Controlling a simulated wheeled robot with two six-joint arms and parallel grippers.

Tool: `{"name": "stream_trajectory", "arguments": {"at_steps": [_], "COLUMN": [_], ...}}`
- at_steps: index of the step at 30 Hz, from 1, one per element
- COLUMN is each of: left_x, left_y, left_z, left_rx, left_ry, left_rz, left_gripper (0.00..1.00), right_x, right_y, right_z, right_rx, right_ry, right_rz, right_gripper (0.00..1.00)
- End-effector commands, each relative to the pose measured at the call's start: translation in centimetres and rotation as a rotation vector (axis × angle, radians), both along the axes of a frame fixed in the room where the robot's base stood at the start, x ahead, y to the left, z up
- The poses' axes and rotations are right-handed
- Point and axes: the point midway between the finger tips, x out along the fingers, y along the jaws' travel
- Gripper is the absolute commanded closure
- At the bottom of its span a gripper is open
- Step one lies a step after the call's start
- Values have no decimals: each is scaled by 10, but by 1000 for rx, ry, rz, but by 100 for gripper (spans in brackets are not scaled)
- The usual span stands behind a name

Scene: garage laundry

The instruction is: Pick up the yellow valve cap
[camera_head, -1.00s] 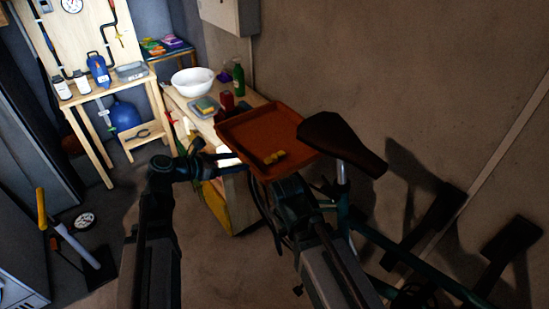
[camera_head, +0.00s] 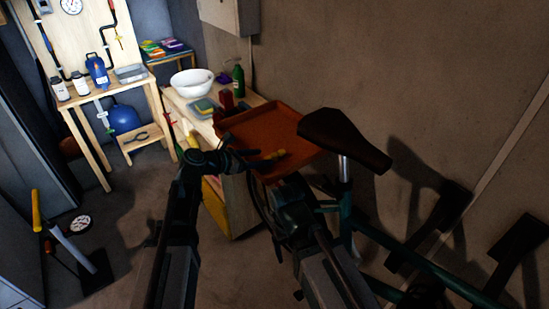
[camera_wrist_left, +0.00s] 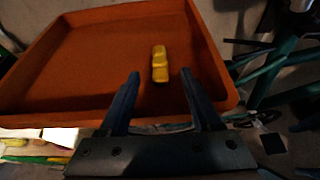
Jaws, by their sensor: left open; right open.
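Yellow valve caps (camera_head: 280,153) lie close together in a row on the orange tray (camera_head: 262,121); I cannot tell which one is meant. In the left wrist view the yellow row (camera_wrist_left: 159,64) lies just ahead of and between the fingertips, on the tray floor (camera_wrist_left: 95,60). My left gripper (camera_head: 264,157) reaches over the tray's near left side, beside the row. Its jaws (camera_wrist_left: 160,75) are open and empty. My right gripper (camera_head: 288,184) is open below the tray's near edge in the head view, its fingertips hard to make out.
A bicycle with a brown saddle (camera_head: 343,138) stands right of the tray. Behind the tray, the wooden bench holds a white bowl (camera_head: 192,82), a red container (camera_head: 226,99) and a green bottle (camera_head: 238,80). The tray has raised walls.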

Motion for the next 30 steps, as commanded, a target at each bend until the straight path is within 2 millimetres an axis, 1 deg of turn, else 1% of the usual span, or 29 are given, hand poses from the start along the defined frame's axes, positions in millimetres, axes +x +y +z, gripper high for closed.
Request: {"name": "stream_trajectory", "arguments": {"at_steps": [1, 5, 9, 16, 17, 18, 23, 27, 30], "left_x": [4, 14, 24, 24, 24, 24, 24, 24, 24], "left_y": [-5, -18, -31, -33, -33, -33, -33, -33, -32], "left_z": [-6, -17, -21, -20, -20, -20, -20, -20, -20], "left_rx": [0, 1, 0, 0, 0, 0, 0, 0, 0], "left_ry": [0, 0, 0, 0, 0, 0, 0, 0, 0], "left_rz": [-2, -2, -2, 0, 0, 0, 0, 0, 0], "left_gripper": [35, 35, 35, 35, 39, 46, 75, 100, 100], "right_x": [0, 0, 0, 0, 0, 0, 0, 0, 0], "right_y": [0, 0, 0, 0, 0, 0, 0, 0, 0], "right_z": [-6, -16, -21, -20, -20, -20, -20, -20, -20], "right_rx": [0, 0, 0, 0, 0, 0, 0, 0, 0], "right_ry": [0, 0, 0, 0, 0, 0, 0, 0, 0], "right_rz": [0, 0, 0, 0, 0, 0, 0, 0, 0], "right_gripper": [16, 16, 16, 16, 16, 16, 16, 16, 16]}}
